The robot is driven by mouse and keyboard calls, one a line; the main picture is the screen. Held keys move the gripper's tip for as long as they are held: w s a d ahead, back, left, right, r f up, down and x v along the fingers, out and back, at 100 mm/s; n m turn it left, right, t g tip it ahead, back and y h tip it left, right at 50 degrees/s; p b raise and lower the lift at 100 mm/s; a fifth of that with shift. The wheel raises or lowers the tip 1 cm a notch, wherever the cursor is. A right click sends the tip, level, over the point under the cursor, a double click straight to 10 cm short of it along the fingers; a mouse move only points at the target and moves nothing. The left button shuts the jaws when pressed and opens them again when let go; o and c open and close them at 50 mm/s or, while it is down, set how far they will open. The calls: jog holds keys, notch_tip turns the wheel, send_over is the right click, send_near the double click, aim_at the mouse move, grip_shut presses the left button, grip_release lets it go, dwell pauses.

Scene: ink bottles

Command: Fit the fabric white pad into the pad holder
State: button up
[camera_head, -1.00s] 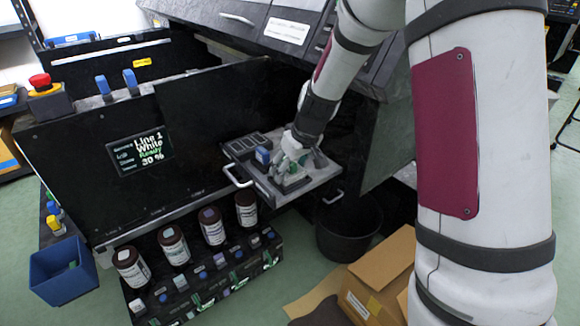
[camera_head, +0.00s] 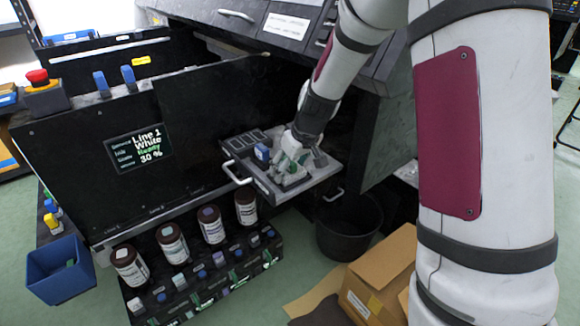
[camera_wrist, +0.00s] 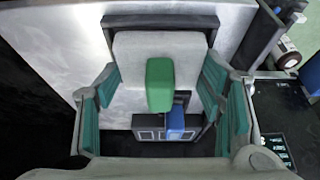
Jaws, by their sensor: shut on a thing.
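The white pad (camera_wrist: 131,62) with a green block (camera_wrist: 160,85) on its top shows in the wrist view. A dark raised edge (camera_wrist: 160,20), seemingly part of the pad holder, runs along the pad's far side. I cannot tell whether the pad is seated inside it. In the head view my gripper (camera_head: 297,160) is low over the pulled-out tray (camera_head: 322,177) and hides most of the pad.
A blue block (camera_wrist: 176,123) is beside the pad, near a dark slotted part (camera_wrist: 150,132). The tray has a white handle (camera_head: 236,172). A black bin (camera_head: 348,228) stands below right, with a cardboard box (camera_head: 385,270) nearby. Brown ink bottles (camera_head: 211,226) stand at lower left.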

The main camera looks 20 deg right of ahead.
jog(key=shift+s+f, duration=0.1)
jog(key=shift+f, duration=0.1)
jog(key=o, duration=1.1)
jog(key=shift+f, duration=0.1)
jog(key=shift+r, duration=0.25)
jog(key=shift+r+p, duration=2.85)
jog(key=shift+r, duration=1.1)
